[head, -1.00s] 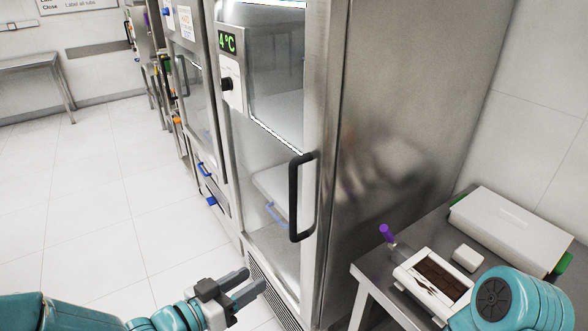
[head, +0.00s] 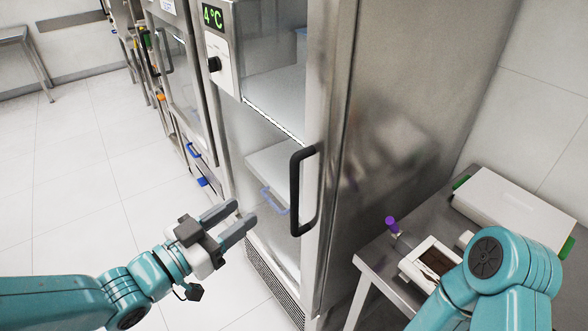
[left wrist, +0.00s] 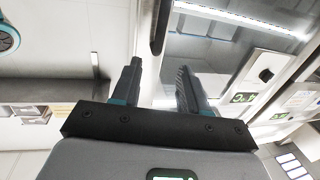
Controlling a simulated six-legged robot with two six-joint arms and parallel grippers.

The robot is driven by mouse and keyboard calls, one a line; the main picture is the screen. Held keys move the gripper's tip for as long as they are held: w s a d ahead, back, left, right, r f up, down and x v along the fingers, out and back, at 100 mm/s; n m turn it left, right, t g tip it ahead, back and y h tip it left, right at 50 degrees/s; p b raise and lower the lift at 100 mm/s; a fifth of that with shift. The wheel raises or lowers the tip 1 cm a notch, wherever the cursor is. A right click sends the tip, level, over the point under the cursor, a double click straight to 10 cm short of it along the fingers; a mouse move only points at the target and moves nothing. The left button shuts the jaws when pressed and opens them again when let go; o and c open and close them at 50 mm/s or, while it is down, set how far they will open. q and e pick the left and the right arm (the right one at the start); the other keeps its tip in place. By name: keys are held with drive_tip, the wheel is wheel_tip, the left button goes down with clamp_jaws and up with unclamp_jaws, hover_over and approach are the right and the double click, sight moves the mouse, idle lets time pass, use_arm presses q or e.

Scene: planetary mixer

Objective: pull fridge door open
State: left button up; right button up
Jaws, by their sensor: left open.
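The fridge has a glass front (head: 275,130) in a steel frame, and its door looks closed. A black vertical handle (head: 296,190) sits on the right side of the door. My left gripper (head: 236,218) is open and empty, to the left of the handle's lower part and apart from it in the head view. In the left wrist view its two fingers (left wrist: 160,85) are spread, with a dark bar (left wrist: 158,30) beyond them that looks like the handle. My right arm shows at the lower right, but its gripper is out of view.
A steel side table (head: 385,255) stands right of the fridge with a white box (head: 515,208), a framed dark slab (head: 436,262) and a purple-capped item (head: 391,224). Another glass-fronted cabinet (head: 178,70) stands to the left. The tiled floor (head: 75,190) at left is clear.

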sight(291, 177)
use_arm(q)
drive_tip(key=p+x, duration=0.4)
drive_tip(key=x, duration=1.1)
drive_tip(key=shift+w+d, duration=0.15)
drive_tip(key=shift+w, duration=0.05)
drive_tip(key=shift+w+d+f, duration=0.1)
drive_tip(key=shift+d, duration=0.05)
clamp_jaws()
